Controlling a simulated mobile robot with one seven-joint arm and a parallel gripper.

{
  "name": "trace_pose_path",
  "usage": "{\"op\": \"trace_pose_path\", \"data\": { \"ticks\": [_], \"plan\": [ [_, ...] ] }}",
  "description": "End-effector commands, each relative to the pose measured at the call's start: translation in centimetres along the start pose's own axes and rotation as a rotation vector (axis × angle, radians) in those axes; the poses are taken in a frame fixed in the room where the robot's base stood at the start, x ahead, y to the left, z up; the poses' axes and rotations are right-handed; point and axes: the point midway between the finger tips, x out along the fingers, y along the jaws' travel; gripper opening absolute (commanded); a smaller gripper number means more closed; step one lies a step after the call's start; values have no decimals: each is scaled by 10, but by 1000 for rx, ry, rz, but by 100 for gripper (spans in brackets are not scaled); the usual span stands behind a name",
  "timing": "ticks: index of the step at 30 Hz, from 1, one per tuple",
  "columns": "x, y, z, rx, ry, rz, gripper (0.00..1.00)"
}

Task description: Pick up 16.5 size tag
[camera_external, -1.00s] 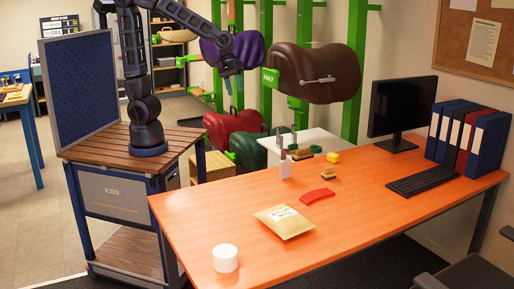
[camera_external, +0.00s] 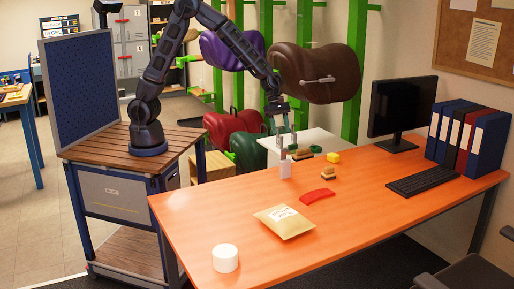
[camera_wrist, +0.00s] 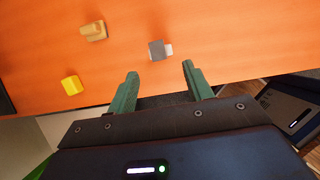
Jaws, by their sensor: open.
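No lettering reading 16.5 can be made out, so I cannot tell for certain which item is the size tag. A small white upright block (camera_external: 285,170) stands near the far left edge of the orange desk. In the wrist view a small grey square piece with a white strip (camera_wrist: 158,49) lies on the desk, just beyond the gap between my fingertips. It may be that block seen from above. My gripper (camera_external: 282,128) hangs above the white block, pointing down. Its green fingers (camera_wrist: 160,69) are apart with nothing between them.
The orange desk (camera_external: 210,205) also holds a yellow block (camera_external: 333,157), a wooden brush (camera_external: 328,173), a red piece (camera_external: 317,195), a padded envelope (camera_external: 284,222) and a white cylinder (camera_external: 225,258). A monitor (camera_external: 402,108), keyboard (camera_external: 422,180) and binders (camera_external: 468,138) stand at right.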

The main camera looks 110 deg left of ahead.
Motion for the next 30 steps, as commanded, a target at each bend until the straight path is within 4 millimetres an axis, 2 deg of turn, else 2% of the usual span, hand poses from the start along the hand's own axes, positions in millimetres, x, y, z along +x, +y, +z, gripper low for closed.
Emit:
{"op": "trace_pose_path", "data": {
  "ticks": [8, 15, 23, 30],
  "plan": [
    [21, 3, -2, -27, 2, -1, 51],
    [54, 4, -2, -26, 2, -1, 51],
    [70, 4, -3, -25, 2, -1, 51],
    [100, 6, -5, -25, 1, -1, 51]
  ]
}}
